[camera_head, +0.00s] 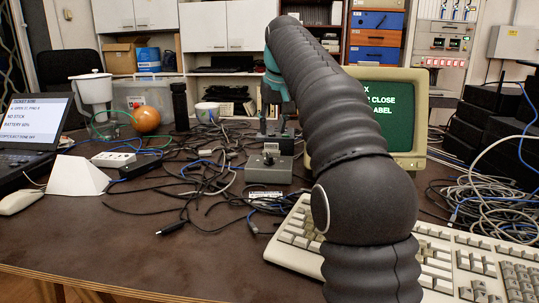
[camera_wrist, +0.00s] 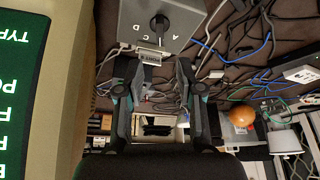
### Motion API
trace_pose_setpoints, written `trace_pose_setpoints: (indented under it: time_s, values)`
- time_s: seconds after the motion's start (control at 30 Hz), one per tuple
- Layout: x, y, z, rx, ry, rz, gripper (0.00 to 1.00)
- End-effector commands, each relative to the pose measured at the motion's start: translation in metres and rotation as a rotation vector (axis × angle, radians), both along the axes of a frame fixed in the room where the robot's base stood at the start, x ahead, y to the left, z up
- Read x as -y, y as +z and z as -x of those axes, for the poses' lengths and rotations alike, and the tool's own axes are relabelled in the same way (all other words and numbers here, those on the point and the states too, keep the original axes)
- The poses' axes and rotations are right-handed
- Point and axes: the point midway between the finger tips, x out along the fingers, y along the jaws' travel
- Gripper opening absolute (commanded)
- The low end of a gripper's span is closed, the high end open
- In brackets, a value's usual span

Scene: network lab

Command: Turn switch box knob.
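The grey switch box (camera_head: 268,169) sits on the cluttered table near the middle of the head view. Its dark knob (camera_head: 271,150) is on top. In the wrist view the box (camera_wrist: 190,22) is at the top edge, with its black knob (camera_wrist: 159,25) and letters A, C and D around it. My gripper (camera_wrist: 154,66) is open and empty in the wrist view. Its fingertips appear just below the box in that picture, apart from the knob. In the head view my gripper is small and partly hidden behind my arm.
A green-screen monitor (camera_head: 385,108) stands close right of the box, with a beige keyboard (camera_head: 440,262) in front. Tangled cables surround the box. A white pyramid (camera_head: 77,177), laptop (camera_head: 30,122) and orange ball (camera_head: 146,119) are at left. The front left tabletop is clear.

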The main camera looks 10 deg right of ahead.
Motion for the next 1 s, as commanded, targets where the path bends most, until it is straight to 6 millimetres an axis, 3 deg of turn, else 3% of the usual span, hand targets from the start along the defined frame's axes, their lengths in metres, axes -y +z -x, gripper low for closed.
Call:
trace_pose_setpoints:
  time_s: [0.03,0.2,0.5,0.97,1.0]
  values:
    - [-0.001,-0.013,-0.004,-0.002,0.000,0.000,0.37]
    - [-0.001,-0.042,-0.015,-0.002,-0.001,0.000,0.37]
    - [0.000,-0.081,-0.032,-0.001,-0.003,0.000,0.37]
    - [0.001,-0.090,-0.037,0.001,-0.004,0.000,0.37]
    - [0.001,-0.090,-0.037,0.001,-0.004,0.000,0.29]
